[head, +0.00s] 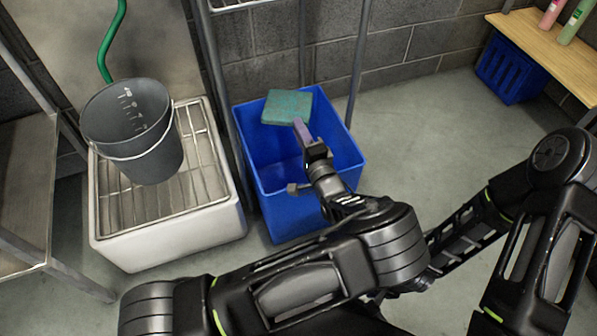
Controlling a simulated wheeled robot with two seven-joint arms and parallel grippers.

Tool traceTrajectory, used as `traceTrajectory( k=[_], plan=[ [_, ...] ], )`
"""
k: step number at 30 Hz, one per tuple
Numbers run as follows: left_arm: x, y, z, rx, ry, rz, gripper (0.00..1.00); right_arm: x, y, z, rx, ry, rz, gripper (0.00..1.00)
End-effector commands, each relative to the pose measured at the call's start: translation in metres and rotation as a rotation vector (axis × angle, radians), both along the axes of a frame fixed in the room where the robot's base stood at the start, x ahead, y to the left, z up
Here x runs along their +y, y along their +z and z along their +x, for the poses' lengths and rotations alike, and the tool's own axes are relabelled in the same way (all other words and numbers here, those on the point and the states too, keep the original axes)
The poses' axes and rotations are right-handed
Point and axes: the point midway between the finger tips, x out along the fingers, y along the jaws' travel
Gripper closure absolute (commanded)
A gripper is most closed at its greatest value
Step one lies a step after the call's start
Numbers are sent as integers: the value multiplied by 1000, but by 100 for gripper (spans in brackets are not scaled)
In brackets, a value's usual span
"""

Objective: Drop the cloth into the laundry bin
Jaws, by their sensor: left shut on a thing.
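The cloth (287,106) is a flat, folded teal square. It is held over the opening of the blue laundry bin (277,217), near the bin's back rim. My left gripper (302,130) reaches over the bin from the front and is shut on the near edge of the cloth. The inside of the bin that shows looks empty; my left arm hides part of its front right. My right arm comes in from the right, but its gripper is hidden behind my left arm.
A grey bucket (149,157) stands on a white floor sink (168,243) with a metal grate, left of the bin. Metal rack posts stand behind and beside the bin. A smaller blue crate (507,72) sits under a wooden shelf (548,50) at the right. Floor right of the bin is clear.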

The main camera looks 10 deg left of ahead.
Motion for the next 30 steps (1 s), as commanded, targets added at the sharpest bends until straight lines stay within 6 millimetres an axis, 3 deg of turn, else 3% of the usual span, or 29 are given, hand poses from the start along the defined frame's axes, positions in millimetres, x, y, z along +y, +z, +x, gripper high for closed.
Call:
traceTrajectory(
  k=[10,23,24,30],
  plan=[
    [0,-42,0,-1,0,0,100,-4,-37,7,-15,-15,-8,16],
    [0,-49,0,-1,-1,0,100,-4,-42,9,-20,-18,-9,16],
    [0,-49,0,-1,-1,0,78,-4,-42,9,-20,-18,-9,16],
    [0,-49,0,-1,-1,0,62,-4,-42,9,-19,-16,-9,16]
  ],
)
